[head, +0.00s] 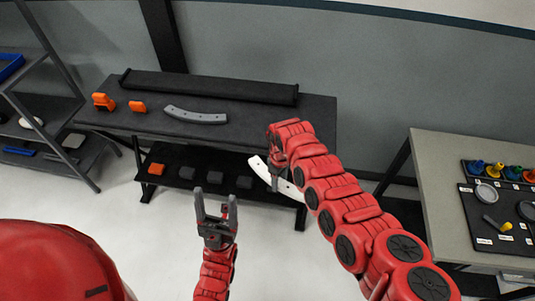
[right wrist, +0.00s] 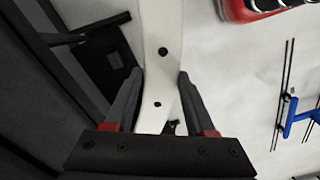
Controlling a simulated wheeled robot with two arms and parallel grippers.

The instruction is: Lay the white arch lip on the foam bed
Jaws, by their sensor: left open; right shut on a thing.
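The white arch lip (head: 289,187) is a curved pale strip held in the air by my right gripper (head: 276,176), in front of the dark table's right end. In the right wrist view the lip (right wrist: 159,70), with dark holes, runs between the two fingers of the right gripper (right wrist: 158,90). My left gripper (head: 215,198) is open and empty, low in front of the table. I cannot tell for sure which dark surface is the foam bed; the dark tabletop (head: 270,125) carries a grey arch piece (head: 195,116).
A lower shelf (head: 212,205) holds small blocks. A grey workbench (head: 440,160) with tools stands right, a rack (head: 45,120) left. The tabletop's front right is clear.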

